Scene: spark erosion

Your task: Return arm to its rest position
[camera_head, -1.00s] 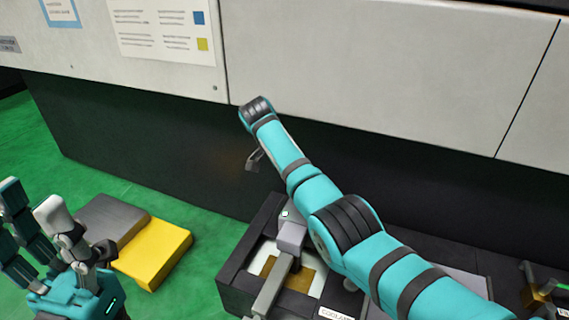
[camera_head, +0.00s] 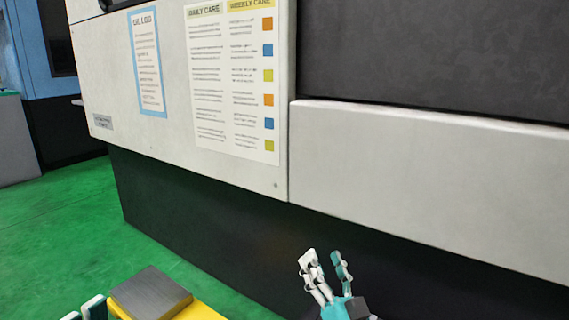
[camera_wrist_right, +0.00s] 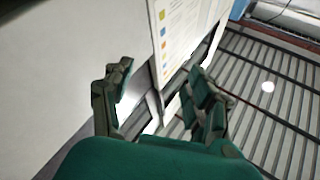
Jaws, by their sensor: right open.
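My right gripper (camera_head: 324,260) shows at the bottom of the head view, fingers pointing up, in front of the machine's dark base. Its white and teal fingers are apart with nothing between them. In the right wrist view the gripper (camera_wrist_right: 160,90) has its two dark green fingers spread and empty.
The pale machine panel (camera_head: 420,155) stands above a dark base (camera_head: 200,215). It carries a care chart (camera_head: 222,85) and a blue-framed sheet (camera_head: 148,62). A grey pad (camera_head: 150,293) lies on a yellow block (camera_head: 200,312) near my left gripper. Green floor (camera_head: 60,235) is free at left.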

